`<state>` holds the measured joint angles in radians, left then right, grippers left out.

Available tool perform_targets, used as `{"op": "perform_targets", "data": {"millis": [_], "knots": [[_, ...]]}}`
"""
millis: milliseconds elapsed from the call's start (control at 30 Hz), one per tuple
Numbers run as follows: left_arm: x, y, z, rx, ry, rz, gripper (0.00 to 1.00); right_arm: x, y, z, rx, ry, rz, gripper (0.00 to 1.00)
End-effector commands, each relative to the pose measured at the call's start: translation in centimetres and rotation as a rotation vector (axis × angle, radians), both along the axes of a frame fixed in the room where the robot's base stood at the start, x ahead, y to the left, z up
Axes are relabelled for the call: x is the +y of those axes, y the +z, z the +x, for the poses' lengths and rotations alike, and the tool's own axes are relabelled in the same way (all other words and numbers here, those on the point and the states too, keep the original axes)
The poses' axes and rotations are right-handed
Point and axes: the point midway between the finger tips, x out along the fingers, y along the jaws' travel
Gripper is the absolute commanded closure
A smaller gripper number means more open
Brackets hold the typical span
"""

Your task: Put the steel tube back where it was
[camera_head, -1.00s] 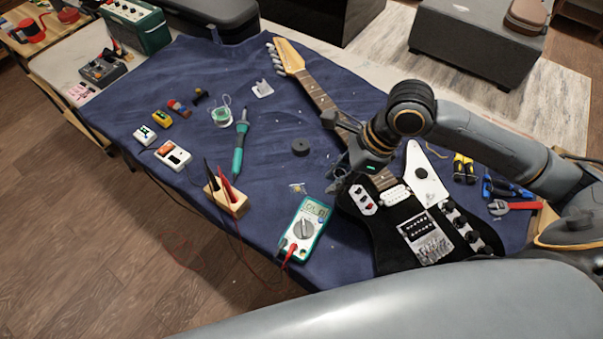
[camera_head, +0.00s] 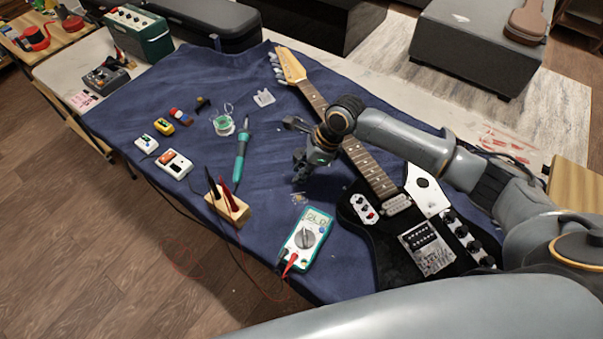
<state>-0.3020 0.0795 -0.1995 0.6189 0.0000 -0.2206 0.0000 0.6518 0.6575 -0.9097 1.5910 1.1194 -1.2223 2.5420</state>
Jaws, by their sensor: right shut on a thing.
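My right gripper (camera_head: 300,176) is low over the blue mat (camera_head: 272,150), left of the guitar's neck and above the white and green multimeter. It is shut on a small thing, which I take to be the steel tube. The jaws and wrist hide most of that thing, and its outline cannot be made out. No other steel tube shows on the mat. I cannot tell whether the held thing touches the mat. My left gripper is not in view.
The black guitar (camera_head: 365,240) lies right of my right gripper. The multimeter (camera_head: 306,238), a wooden block with probes (camera_head: 228,208), a green soldering iron (camera_head: 241,160) and a solder spool (camera_head: 223,124) lie around. Bare mat shows between the iron and the gripper.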

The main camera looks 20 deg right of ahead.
Motion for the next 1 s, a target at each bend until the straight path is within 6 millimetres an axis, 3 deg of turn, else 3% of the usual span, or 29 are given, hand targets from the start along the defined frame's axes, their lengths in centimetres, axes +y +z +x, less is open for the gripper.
{"op": "perform_targets", "data": {"millis": [133,500,533,633,1000], "knots": [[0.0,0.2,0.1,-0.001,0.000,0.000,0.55,0.0,-1.6,-0.1,0.000,0.000,-0.001,1.00],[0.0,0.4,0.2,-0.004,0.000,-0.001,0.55,0.0,-2.0,-0.1,0.001,-0.001,0.000,1.00],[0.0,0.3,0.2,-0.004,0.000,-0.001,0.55,0.0,-2.1,-0.1,0.001,0.000,0.000,0.74],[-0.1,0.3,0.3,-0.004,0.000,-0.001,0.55,0.0,-2.1,-0.1,0.000,0.000,0.000,0.56],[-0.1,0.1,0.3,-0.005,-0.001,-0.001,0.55,-0.1,-1.7,-0.1,-0.001,0.001,-0.001,0.56]]}}
